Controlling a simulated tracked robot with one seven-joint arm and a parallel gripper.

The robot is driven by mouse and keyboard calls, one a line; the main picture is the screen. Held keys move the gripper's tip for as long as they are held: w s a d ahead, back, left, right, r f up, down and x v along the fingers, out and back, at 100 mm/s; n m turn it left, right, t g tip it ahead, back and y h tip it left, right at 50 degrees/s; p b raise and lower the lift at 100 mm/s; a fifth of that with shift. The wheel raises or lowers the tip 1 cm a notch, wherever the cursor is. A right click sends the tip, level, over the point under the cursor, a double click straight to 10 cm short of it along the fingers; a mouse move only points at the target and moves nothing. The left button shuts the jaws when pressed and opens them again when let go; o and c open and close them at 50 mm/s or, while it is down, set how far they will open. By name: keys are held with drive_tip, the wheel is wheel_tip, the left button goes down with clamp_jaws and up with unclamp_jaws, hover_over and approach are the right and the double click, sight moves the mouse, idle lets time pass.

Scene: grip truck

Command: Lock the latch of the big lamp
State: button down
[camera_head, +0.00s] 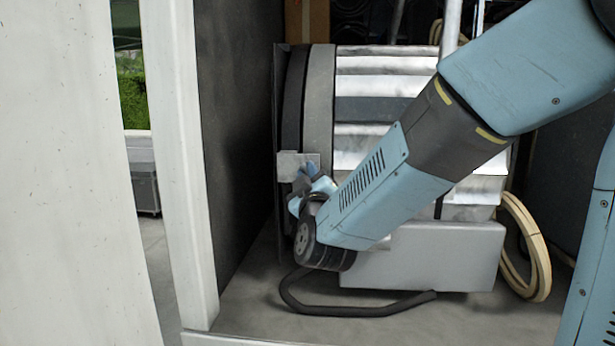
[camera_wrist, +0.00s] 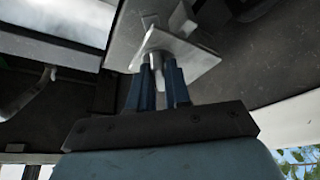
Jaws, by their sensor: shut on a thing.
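The big lamp (camera_head: 375,85) is a large ribbed silver drum lying on its side, with a grey band (camera_head: 319,110) around its left end. The latch (camera_head: 290,165) is a light metal plate on that band, partly hidden by my gripper in the head view. In the wrist view the latch plate (camera_wrist: 190,52) is close up, with a small metal tab (camera_wrist: 157,70) sticking out towards me. My gripper (camera_head: 308,172) is at the latch. In the wrist view its two blue fingers (camera_wrist: 160,82) are shut on the tab, one on each side.
A white post (camera_head: 180,150) and a dark panel (camera_head: 238,130) stand left of the lamp. A grey box-like base (camera_head: 420,262) sits under the drum. A black cable (camera_head: 350,308) lies on the floor in front, and a coiled beige cable (camera_head: 530,250) hangs at the right.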

drive_tip(key=shift+m, duration=0.4)
drive_tip(key=m+h, duration=0.2)
drive_tip(key=m, duration=0.1)
drive_tip(key=m+h, duration=0.2)
drive_tip(key=m, duration=0.2)
drive_tip(key=m+t+h, duration=0.1)
drive_tip(key=m, duration=0.2)
drive_tip(key=shift+a+h, duration=0.15)
drive_tip(key=shift+h, duration=0.25)
drive_tip(key=shift+a+m, duration=0.15)
drive_tip(key=shift+m, duration=0.25)
drive_tip(key=c, duration=1.3)
unclamp_jaws()
drive_tip(key=shift+c, duration=0.2)
drive_tip(key=shift+o, duration=0.9)
drive_tip(key=shift+s+f, duration=0.1)
drive_tip(key=shift+f, duration=0.05)
